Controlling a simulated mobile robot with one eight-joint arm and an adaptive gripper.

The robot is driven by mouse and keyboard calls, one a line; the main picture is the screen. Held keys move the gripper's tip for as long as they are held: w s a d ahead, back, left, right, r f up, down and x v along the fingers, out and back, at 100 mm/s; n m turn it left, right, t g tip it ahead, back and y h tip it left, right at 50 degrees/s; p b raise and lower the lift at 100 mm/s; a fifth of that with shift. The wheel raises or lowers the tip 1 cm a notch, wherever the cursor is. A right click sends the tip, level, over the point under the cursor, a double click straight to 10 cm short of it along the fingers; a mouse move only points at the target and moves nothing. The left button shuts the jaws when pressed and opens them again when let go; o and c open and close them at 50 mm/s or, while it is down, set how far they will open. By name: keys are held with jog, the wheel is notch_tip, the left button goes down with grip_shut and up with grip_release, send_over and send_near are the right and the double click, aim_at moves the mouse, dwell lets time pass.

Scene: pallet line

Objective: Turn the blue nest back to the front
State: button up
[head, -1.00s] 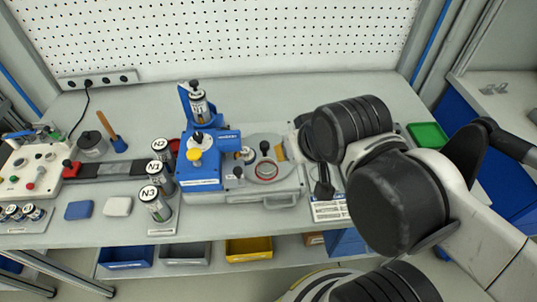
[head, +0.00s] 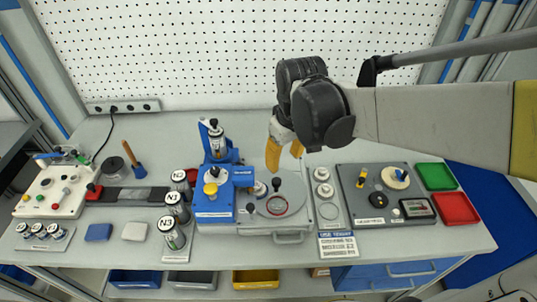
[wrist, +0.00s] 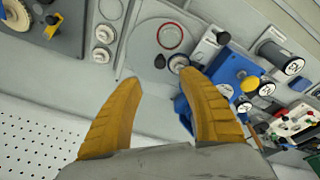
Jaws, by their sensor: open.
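A round grey turntable plate (head: 294,197) lies just right of the blue machine (head: 215,207). It carries a red ring (head: 276,207) toward its front and a black knob (head: 276,184) near its middle. A small white round part (head: 260,189) sits at its left, by the machine; I cannot tell whether this is the blue nest. My gripper (head: 285,162) is open and empty above the back of the plate, yellow fingers apart. In the wrist view the open fingers (wrist: 160,78) point toward the black knob (wrist: 160,62) and the white part (wrist: 178,63).
A dark fixture board (head: 385,213) stands at the right, with green (head: 436,177) and red (head: 456,209) trays beyond it. White round parts (head: 323,174) lie between. Labelled canisters (head: 173,233) stand left of the machine. A perforated panel (head: 250,50) closes off the back.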

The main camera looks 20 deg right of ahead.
jog(key=n+g+p, duration=0.2)
send_over(277, 180)
notch_tip(277, 180, down, 3)
notch_tip(277, 180, down, 11)
jog(key=b, duration=0.3)
jog(key=shift+f, duration=0.2)
grip_shut()
